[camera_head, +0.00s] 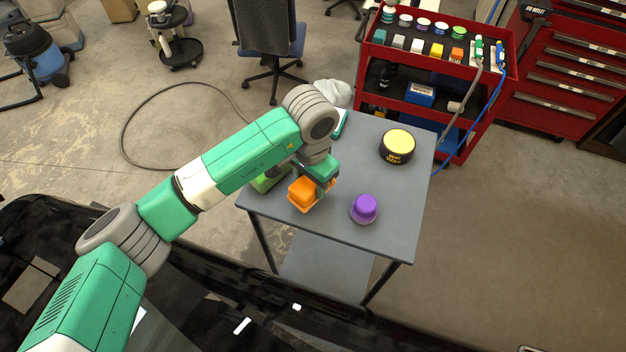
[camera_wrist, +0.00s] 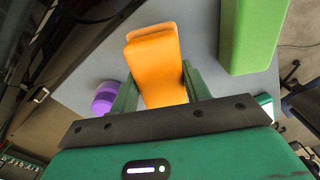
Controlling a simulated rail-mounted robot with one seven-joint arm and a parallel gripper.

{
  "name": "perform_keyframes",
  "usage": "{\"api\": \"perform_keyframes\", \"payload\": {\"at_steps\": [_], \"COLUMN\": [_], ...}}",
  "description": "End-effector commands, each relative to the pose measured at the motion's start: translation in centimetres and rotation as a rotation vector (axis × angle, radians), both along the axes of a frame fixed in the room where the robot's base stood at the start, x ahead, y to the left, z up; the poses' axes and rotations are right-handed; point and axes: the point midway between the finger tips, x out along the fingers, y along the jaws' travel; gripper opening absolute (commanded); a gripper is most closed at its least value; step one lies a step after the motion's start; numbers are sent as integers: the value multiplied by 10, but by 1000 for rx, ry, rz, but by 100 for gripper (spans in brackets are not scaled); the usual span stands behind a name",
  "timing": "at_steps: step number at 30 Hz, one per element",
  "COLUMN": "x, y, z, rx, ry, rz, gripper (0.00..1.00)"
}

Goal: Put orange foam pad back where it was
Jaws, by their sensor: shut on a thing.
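The orange foam pad (camera_head: 303,192) is a two-tiered block at the front left part of the grey table (camera_head: 401,222). My gripper (camera_head: 318,181) is shut on it. In the wrist view the orange foam pad (camera_wrist: 156,62) lies between the two green fingers of my gripper (camera_wrist: 160,88). I cannot tell whether the pad touches the tabletop or hangs just above it. My arm and gripper hide part of the pad in the head view.
A green block (camera_wrist: 254,35) lies close beside the pad. A purple round applicator (camera_head: 364,208) stands to its right. A yellow-lidded black tin (camera_head: 397,147) stands farther back. A red cart (camera_head: 437,110) behind holds jars and small coloured blocks, one orange (camera_head: 456,57).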

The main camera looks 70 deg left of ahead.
Motion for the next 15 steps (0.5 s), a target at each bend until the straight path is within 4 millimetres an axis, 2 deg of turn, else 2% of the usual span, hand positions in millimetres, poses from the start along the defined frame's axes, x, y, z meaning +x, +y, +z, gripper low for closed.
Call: {"api": "perform_keyframes", "payload": {"at_steps": [3, 8, 15], "x": [11, 14, 13], "y": [13, 16, 16], "z": [-1, -4, -36], "rx": [1, -1, -2], "ry": [3, 0, 1], "rz": [1, 1, 1], "gripper": [26, 26, 26]}}
